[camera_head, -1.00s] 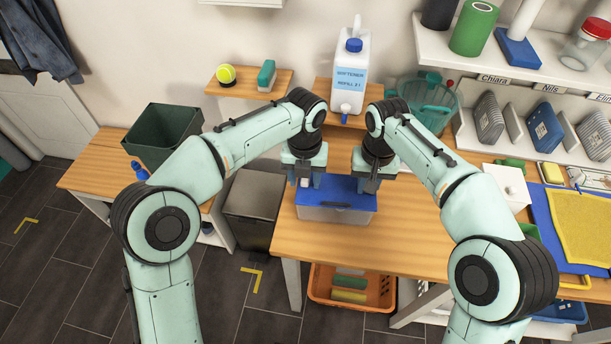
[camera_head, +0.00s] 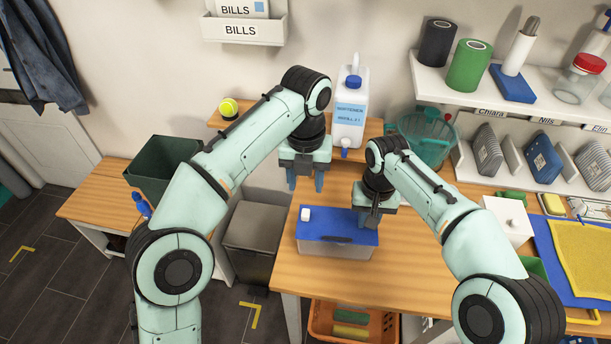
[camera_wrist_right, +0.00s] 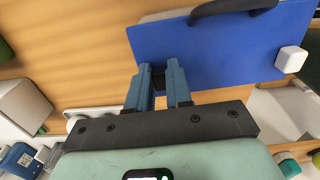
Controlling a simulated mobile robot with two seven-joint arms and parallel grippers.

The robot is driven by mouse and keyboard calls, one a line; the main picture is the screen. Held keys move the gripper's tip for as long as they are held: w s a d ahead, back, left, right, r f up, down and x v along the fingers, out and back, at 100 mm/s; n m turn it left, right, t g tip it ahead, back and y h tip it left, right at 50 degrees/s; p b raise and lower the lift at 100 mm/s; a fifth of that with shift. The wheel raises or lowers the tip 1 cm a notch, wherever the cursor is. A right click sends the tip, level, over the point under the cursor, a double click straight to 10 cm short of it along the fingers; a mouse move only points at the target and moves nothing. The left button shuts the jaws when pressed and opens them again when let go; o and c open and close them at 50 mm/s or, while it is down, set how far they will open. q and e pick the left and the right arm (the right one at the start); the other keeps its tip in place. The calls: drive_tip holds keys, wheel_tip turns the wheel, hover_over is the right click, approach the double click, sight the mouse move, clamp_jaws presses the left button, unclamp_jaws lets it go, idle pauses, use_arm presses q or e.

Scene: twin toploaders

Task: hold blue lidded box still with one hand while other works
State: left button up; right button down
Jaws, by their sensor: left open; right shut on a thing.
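The blue lidded box (camera_head: 336,229) stands on the wooden table, its blue lid down on a grey body. The lid carries a dark handle and a small white cube (camera_head: 306,214) at its left back corner. In the right wrist view the blue lid (camera_wrist_right: 215,55) and white cube (camera_wrist_right: 291,60) also show. My right gripper (camera_head: 369,218) is shut on the box's right end; its fingers (camera_wrist_right: 162,78) meet the lid's edge, and the exact grip is partly hidden. My left gripper (camera_head: 306,180) is open and empty, above and behind the box, apart from it.
A softener bottle (camera_head: 349,115) stands on a raised shelf behind my grippers, with a teal clear basket (camera_head: 427,150) right of it. A white knobbed box (camera_head: 508,221) and a yellow cloth (camera_head: 582,255) lie right. An orange crate (camera_head: 320,319) is below.

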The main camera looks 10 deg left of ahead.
idle(0.4)
drive_tip(key=c, duration=1)
unclamp_jaws()
drive_tip(key=shift+o, duration=0.2)
drive_tip(key=shift+r, duration=0.1)
